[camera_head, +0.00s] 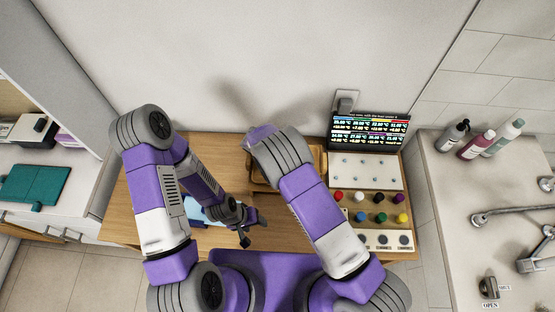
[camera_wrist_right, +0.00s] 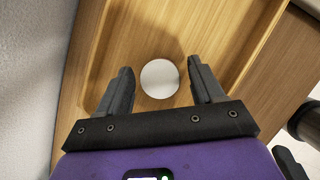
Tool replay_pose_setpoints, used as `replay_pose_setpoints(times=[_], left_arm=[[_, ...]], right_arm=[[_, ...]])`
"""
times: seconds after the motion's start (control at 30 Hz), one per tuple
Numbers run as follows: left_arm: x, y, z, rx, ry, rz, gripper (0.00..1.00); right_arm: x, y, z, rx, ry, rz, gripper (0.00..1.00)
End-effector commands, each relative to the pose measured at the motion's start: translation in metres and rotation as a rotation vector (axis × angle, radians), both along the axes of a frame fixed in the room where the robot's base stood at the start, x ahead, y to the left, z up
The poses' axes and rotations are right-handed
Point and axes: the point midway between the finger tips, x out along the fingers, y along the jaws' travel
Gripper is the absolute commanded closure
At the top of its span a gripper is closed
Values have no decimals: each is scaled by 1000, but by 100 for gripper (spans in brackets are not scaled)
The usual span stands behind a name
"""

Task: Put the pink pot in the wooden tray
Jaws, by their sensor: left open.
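The wooden tray (camera_head: 258,187) lies on the wooden table, mostly hidden behind my right arm in the head view. In the right wrist view the tray (camera_wrist_right: 233,62) lies below my right gripper (camera_wrist_right: 160,74). That gripper's fingers are apart, with a pale round thing (camera_wrist_right: 160,79) between them and a gap on each side. No pink shows on it, so I cannot tell whether it is the pink pot. No pink pot can be made out in the head view. My left gripper (camera_head: 254,230) is open and empty over the table, left of the tray.
A light blue item (camera_head: 195,214) lies partly under my left arm. A panel with coloured knobs (camera_head: 374,208) and a screen (camera_head: 370,131) take up the table's right side. Bottles (camera_head: 476,143) stand on the right counter. The wall (camera_wrist_right: 30,80) is close on the wrist view's left.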

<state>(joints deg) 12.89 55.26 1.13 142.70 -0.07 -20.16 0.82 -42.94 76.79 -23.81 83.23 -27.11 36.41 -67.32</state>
Motion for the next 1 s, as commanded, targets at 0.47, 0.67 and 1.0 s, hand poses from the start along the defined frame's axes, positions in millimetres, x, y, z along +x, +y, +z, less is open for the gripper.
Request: replay_pose_setpoints(times=[0.47, 0.67, 1.0], left_arm=[[0, 0, 2, 0, 0, 0, 40], [0, 0, -3, 0, 0, 0, 40], [0, 0, -7, 0, 0, 0, 40]], right_arm=[[-2, 5, 16, 3, -3, 2, 32], [-11, 19, 56, 5, -4, 1, 32], [-24, 36, 108, 2, -1, -1, 32]])
